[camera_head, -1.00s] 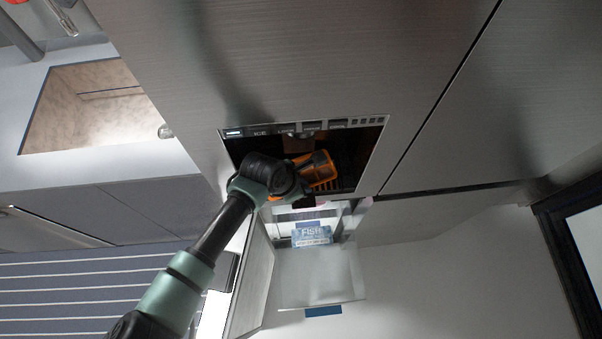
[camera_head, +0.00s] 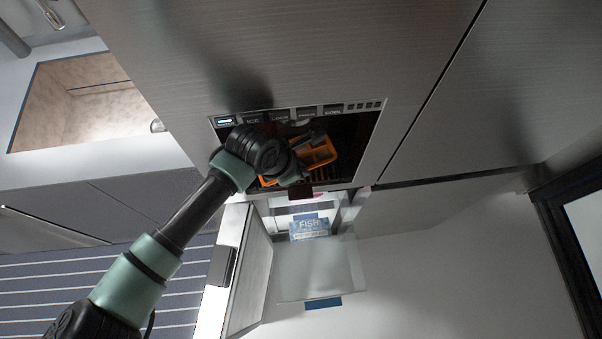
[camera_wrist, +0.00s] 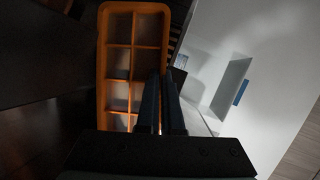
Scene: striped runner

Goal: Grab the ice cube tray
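The orange ice cube tray (camera_head: 322,154) is in the dark dispenser recess of the fridge door, tilted, above a grate lit orange. In the wrist view the tray (camera_wrist: 118,58) stands lengthwise beyond the fingers, with two columns of compartments. My gripper (camera_head: 308,140) reaches into the recess from the left. In the wrist view its fingers (camera_wrist: 162,75) are close together with the tray's right wall between them. They appear shut on that wall. The fingers hide part of the tray's lower right, and the wrist hides part of it in the head view.
The recess has a button panel (camera_head: 295,114) along its upper edge and narrow side walls. Below it is an open compartment with a blue "FISH" packet (camera_head: 310,228) and a clear bin (camera_head: 322,275). An open door (camera_head: 240,275) stands left of that.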

